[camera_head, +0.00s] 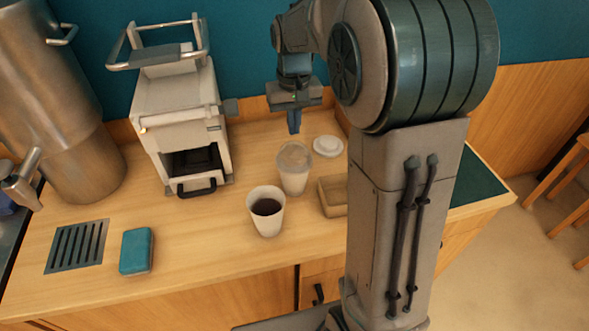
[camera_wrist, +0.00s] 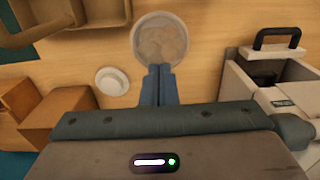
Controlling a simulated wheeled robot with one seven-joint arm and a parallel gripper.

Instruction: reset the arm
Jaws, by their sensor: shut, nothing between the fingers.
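My gripper (camera_head: 294,128) hangs above the back of the counter, pointing down, with its fingers together and nothing between them. In the wrist view the closed fingers (camera_wrist: 159,72) show just beside a cup with a pale, translucent top (camera_wrist: 162,38). In the head view this cup (camera_head: 294,170) stands upright on the counter, below and in front of my gripper, apart from it. A second cup (camera_head: 266,211) holding dark liquid stands nearer the counter's front. My arm (camera_head: 405,200) hides part of the counter's right side.
A white machine (camera_head: 180,115) and a metal urn (camera_head: 55,105) stand at the left. A blue sponge (camera_head: 136,250) lies near a drain grate (camera_head: 77,247). A wooden box (camera_head: 333,197) and a white lid-like disc (camera_head: 328,146) are right of the cups. Free counter lies left of the cups.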

